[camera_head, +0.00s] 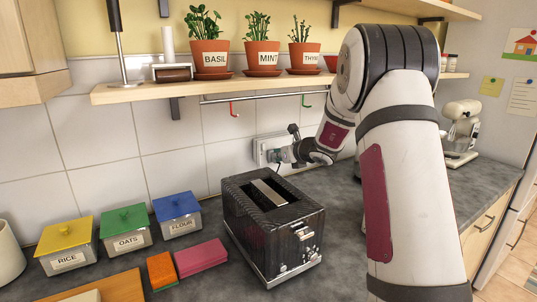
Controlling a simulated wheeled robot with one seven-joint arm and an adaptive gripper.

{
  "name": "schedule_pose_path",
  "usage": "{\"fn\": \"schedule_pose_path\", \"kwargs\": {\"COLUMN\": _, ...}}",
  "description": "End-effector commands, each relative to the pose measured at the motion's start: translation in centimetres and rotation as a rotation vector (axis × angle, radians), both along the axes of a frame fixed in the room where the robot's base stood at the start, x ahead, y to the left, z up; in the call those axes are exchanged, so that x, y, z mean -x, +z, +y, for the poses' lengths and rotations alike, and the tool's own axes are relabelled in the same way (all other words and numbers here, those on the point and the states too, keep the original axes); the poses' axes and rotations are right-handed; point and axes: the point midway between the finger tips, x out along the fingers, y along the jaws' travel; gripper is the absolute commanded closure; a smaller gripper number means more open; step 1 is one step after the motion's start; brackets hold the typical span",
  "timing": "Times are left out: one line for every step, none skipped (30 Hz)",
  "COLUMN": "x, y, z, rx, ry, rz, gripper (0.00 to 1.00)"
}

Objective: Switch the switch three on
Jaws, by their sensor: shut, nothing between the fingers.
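A white wall plate (262,150) is fixed to the tiled wall behind the toaster, under the shelf. It is small, and my gripper covers its right part. I cannot make out single switches, their numbers or whether any is on. A dark cord shows at the plate, just above the toaster. My gripper (285,155) is shut and empty. Its fingertips point left at the plate and overlap it in the picture; I cannot tell whether they touch it.
A black toaster (273,228) stands below my gripper. Rice (66,246), oats (126,230) and flour (178,214) boxes and sponges (201,256) lie to its left. A shelf (150,91) with several potted herbs and a hook rail (265,96) hang above. A mixer (462,130) stands right.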

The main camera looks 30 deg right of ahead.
Motion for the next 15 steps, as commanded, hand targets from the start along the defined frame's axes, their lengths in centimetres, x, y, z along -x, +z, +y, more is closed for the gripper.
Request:
{"fn": "schedule_pose_path", "kwargs": {"x": -1.0, "y": -0.5, "z": 0.1, "rx": -0.001, "ry": 0.002, "rz": 0.001, "gripper": 1.00}}
{"fn": "schedule_pose_path", "kwargs": {"x": -1.5, "y": -0.7, "z": 0.1, "rx": -0.001, "ry": 0.002, "rz": 0.001, "gripper": 1.00}}
{"fn": "schedule_pose_path", "kwargs": {"x": -2.2, "y": -1.1, "z": 0.2, "rx": -0.001, "ry": 0.002, "rz": 0.001, "gripper": 1.00}}
{"fn": "schedule_pose_path", "kwargs": {"x": -2.7, "y": -1.2, "z": 0.2, "rx": -0.001, "ry": 0.002, "rz": 0.000, "gripper": 1.00}}
{"fn": "schedule_pose_path", "kwargs": {"x": -3.2, "y": -1.2, "z": 0.2, "rx": -0.001, "ry": 0.002, "rz": 0.000, "gripper": 1.00}}
{"fn": "schedule_pose_path", "kwargs": {"x": -3.8, "y": -1.2, "z": 0.2, "rx": 0.001, "ry": 0.001, "rz": 0.000, "gripper": 1.00}}
{"fn": "schedule_pose_path", "kwargs": {"x": -4.2, "y": -1.2, "z": 0.2, "rx": 0.001, "ry": 0.002, "rz": 0.000, "gripper": 1.00}}
{"fn": "schedule_pose_path", "kwargs": {"x": -4.5, "y": -1.3, "z": 0.2, "rx": 0.001, "ry": 0.001, "rz": 0.000, "gripper": 1.00}}
{"fn": "schedule_pose_path", "kwargs": {"x": -5.0, "y": -1.4, "z": 0.3, "rx": 0.001, "ry": 0.001, "rz": 0.000, "gripper": 1.00}}
{"fn": "schedule_pose_path", "kwargs": {"x": -5.3, "y": -1.4, "z": 0.3, "rx": 0.001, "ry": 0.001, "rz": 0.000, "gripper": 1.00}}
{"fn": "schedule_pose_path", "kwargs": {"x": -5.5, "y": -1.4, "z": 0.3, "rx": 0.001, "ry": 0.001, "rz": 0.000, "gripper": 1.00}}
{"fn": "schedule_pose_path", "kwargs": {"x": -5.8, "y": -1.5, "z": 0.3, "rx": 0.001, "ry": 0.001, "rz": 0.000, "gripper": 1.00}}
{"fn": "schedule_pose_path", "kwargs": {"x": -6.0, "y": -1.5, "z": 0.3, "rx": 0.001, "ry": 0.000, "rz": 0.000, "gripper": 1.00}}
{"fn": "schedule_pose_path", "kwargs": {"x": -6.1, "y": -1.5, "z": 0.3, "rx": 0.000, "ry": 0.000, "rz": 0.001, "gripper": 1.00}}
{"fn": "schedule_pose_path", "kwargs": {"x": -6.2, "y": -1.5, "z": 0.3, "rx": 0.000, "ry": 0.000, "rz": 0.000, "gripper": 1.00}}
